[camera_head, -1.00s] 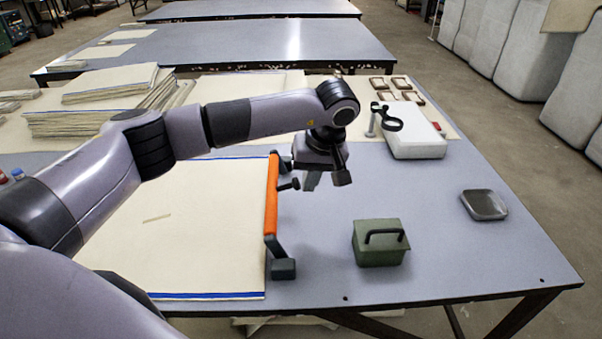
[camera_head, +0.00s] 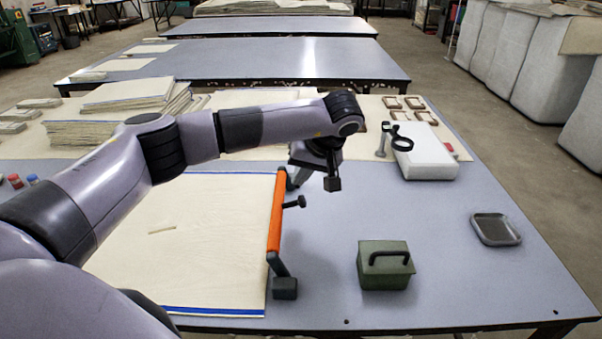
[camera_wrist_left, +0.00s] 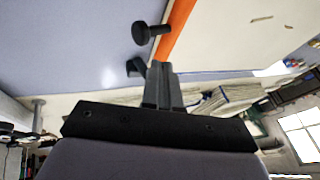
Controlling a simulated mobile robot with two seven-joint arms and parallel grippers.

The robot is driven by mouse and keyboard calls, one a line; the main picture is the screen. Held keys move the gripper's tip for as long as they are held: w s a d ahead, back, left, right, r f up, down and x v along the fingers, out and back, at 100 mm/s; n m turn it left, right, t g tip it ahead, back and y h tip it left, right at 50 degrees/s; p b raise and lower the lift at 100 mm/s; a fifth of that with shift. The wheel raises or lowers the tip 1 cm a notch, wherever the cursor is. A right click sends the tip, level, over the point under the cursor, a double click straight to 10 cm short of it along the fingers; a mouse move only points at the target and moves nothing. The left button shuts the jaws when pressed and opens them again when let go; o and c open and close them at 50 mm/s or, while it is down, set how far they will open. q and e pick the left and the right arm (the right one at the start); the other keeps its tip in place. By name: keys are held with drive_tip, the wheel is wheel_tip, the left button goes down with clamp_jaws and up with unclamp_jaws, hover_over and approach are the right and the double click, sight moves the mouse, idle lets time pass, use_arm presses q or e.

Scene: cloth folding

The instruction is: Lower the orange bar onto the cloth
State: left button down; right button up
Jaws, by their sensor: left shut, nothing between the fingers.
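The orange bar (camera_head: 276,212) runs along the right edge of the cream cloth (camera_head: 200,240), carried on dark arms with a dark foot at its near end and a black knob on its right side. The cloth lies flat with blue stripes at its near and far edges. My left gripper (camera_head: 294,180) is shut and empty, close to the bar's far end. In the left wrist view the shut fingers (camera_wrist_left: 161,70) overlap the end of the orange bar (camera_wrist_left: 178,28); I cannot tell whether they touch it. My right gripper is not in view.
A green box with a handle (camera_head: 385,265) and a dark tray (camera_head: 495,229) stand to the right. A white block (camera_head: 427,155) lies at the far right, beside a black ring-shaped item. Stacked cloths (camera_head: 125,100) lie at the back left.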

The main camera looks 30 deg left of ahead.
use_arm(q)
drive_tip(key=x, duration=0.7)
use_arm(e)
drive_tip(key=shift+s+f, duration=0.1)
use_arm(q)
drive_tip(key=shift+s+a+t+h+b, duration=0.2)
drive_tip(key=shift+t+h+b, duration=0.15)
drive_tip(key=shift+h, duration=0.25)
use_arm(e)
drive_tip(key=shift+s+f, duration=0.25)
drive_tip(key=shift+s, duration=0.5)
